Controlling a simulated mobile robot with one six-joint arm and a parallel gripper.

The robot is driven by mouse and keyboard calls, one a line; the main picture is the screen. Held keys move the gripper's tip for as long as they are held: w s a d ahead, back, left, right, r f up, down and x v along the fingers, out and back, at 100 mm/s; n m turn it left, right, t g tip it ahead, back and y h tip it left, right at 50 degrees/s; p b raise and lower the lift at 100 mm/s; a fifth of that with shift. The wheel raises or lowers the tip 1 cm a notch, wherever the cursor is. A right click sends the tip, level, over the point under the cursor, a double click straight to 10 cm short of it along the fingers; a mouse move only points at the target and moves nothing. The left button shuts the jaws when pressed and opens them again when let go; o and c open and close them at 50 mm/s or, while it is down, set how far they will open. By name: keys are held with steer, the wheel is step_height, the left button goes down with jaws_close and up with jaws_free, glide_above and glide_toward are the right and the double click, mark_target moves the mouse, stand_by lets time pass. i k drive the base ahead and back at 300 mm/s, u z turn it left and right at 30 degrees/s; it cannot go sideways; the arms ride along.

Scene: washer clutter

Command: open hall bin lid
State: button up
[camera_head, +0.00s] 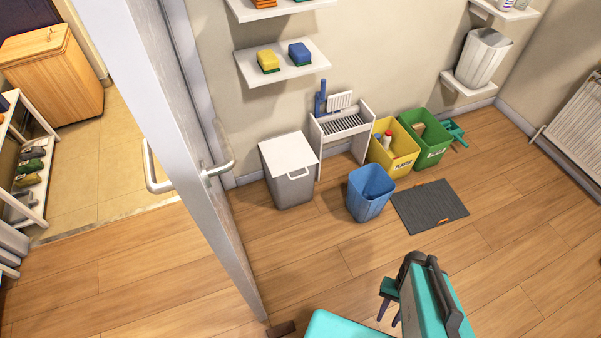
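Two lidded bins are in view, and I cannot tell for sure which one is the hall bin. My gripper (389,314) is at the bottom, right of centre, far from both bins. Its two dark fingers look apart, with nothing seen between them.
An open door (165,120) with a bar handle stands between me and the wooden bin. A shoe rack (30,165) is at the left. A blue bin (370,193), yellow bin (392,150), green bin (428,140) and dark mat (429,206) are right of the grey bin.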

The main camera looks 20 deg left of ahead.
mark_target(287, 153)
steer(key=k, duration=1.25)
steer(key=u, duration=0.45)
steer(key=i, duration=0.9)
steer(key=u, duration=0.45)
